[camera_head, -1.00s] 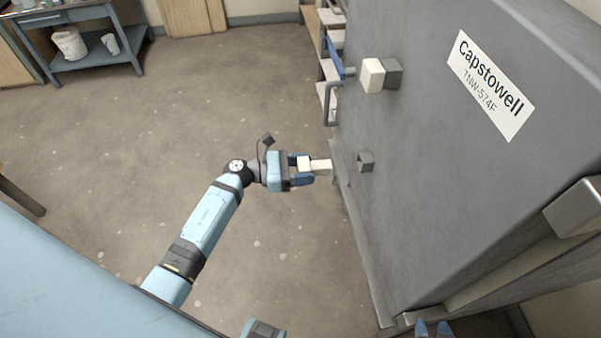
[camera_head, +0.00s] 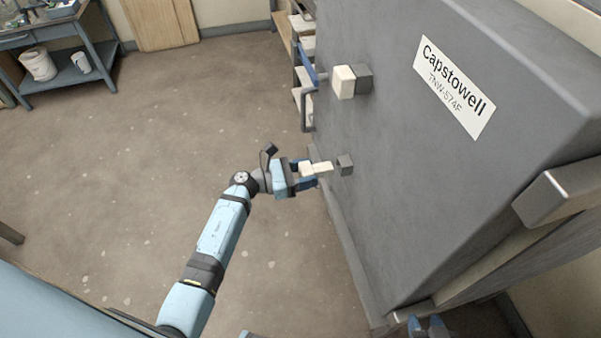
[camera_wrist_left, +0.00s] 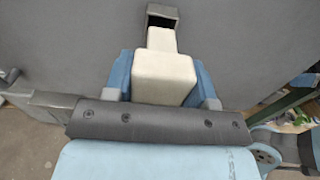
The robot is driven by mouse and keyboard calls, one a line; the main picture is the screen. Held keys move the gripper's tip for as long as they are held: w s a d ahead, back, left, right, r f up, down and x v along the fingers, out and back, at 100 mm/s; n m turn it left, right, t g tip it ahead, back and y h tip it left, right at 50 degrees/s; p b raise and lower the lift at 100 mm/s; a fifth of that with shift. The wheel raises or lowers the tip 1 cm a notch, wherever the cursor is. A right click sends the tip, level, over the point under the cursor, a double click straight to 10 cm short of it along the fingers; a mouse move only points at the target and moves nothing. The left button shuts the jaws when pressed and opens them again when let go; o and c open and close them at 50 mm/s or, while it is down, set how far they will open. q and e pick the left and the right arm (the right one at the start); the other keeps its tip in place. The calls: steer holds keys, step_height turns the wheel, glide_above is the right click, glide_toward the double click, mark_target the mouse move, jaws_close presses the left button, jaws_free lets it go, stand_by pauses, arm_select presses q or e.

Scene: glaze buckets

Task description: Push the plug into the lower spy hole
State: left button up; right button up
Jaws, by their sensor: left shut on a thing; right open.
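My left gripper (camera_head: 307,174) is shut on a cream plug (camera_head: 322,167), a block with a narrower front end. The plug points at the lower spy hole (camera_head: 345,164), a short dark square tube on the grey kiln wall. In the left wrist view the plug (camera_wrist_left: 164,75) lies between the blue fingers, its narrow end right at the mouth of the spy hole tube (camera_wrist_left: 163,13). I cannot tell whether they touch. My right gripper (camera_head: 428,327) shows only as two blue fingertips, apart, at the bottom edge of the head view.
A second cream plug (camera_head: 343,82) sits in the upper spy hole tube (camera_head: 364,79). A blue bench (camera_head: 62,52) with buckets is far left. The floor left of the kiln is clear.

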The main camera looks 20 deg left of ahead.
mark_target(330, 168)
arm_select(q)
steer(key=shift+w+d+b, duration=0.2)
steer(key=shift+b, duration=0.35)
steer(key=shift+w+d, duration=0.15)
steer(key=shift+d, duration=0.15)
stand_by(0.5)
steer(key=shift+w+d+b, duration=0.4)
steer(key=shift+d+b, duration=0.05)
steer(key=shift+d, duration=0.15)
steer(key=shift+w+d, duration=0.15)
steer(key=shift+d, duration=0.05)
steer(key=shift+w+d+b, duration=0.4)
steer(key=shift+d, duration=0.2)
steer(key=shift+w+d, duration=0.15)
steer(key=shift+d, duration=0.05)
stand_by(0.4)
steer(key=shift+w+d+b, duration=0.2)
steer(key=shift+d+b, duration=0.15)
steer(key=shift+b, duration=0.05)
steer(key=shift+w+d, duration=0.2)
